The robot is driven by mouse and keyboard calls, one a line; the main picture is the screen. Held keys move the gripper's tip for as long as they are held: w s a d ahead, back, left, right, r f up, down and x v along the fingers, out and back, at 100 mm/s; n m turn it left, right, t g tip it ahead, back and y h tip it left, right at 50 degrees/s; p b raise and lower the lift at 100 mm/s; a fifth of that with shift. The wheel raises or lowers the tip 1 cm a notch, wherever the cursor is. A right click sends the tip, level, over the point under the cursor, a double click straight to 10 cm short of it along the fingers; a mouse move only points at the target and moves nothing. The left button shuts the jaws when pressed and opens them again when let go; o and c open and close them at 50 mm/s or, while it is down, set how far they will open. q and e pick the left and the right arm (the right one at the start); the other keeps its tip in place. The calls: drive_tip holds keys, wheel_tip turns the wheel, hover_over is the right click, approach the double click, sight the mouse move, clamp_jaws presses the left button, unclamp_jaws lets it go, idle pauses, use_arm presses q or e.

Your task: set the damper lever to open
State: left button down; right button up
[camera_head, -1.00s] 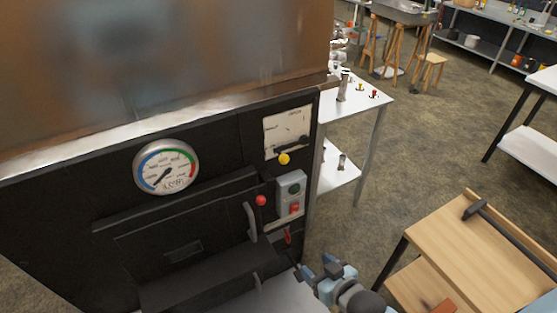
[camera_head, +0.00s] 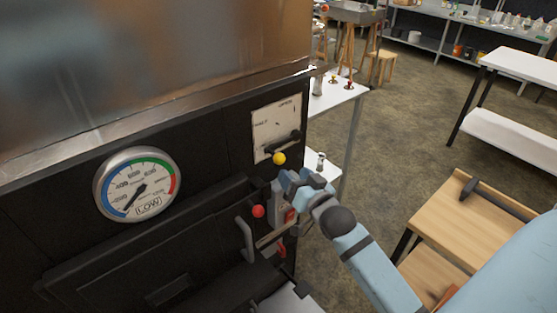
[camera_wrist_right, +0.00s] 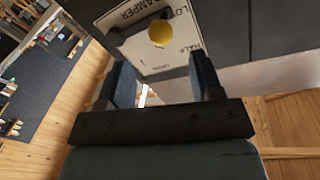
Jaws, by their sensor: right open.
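The damper plate (camera_head: 276,122) is a pale panel with printed labels on the dark front of the evaporator. The damper lever, a dark bar with a yellow knob (camera_head: 279,158), is at the plate's lower part. My right gripper (camera_head: 287,179) is just below the knob in the head view. In the right wrist view the yellow knob (camera_wrist_right: 161,34) shows in front of the plate (camera_wrist_right: 128,22), beyond the gap between the fingers of my open right gripper (camera_wrist_right: 162,78). The fingers appear apart from the knob. My left gripper is not in view.
A round gauge (camera_head: 136,185) is on the panel at left. A red knob (camera_head: 258,211) and a grey handle (camera_head: 246,240) are below the damper. My right forearm hides part of the switch box. A wooden table (camera_head: 468,215) stands at right.

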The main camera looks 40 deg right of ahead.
sight(282, 163)
drive_tip(key=w, duration=0.8)
drive_tip(key=shift+d, duration=0.3)
drive_tip(key=shift+c, duration=0.3)
clamp_jaws()
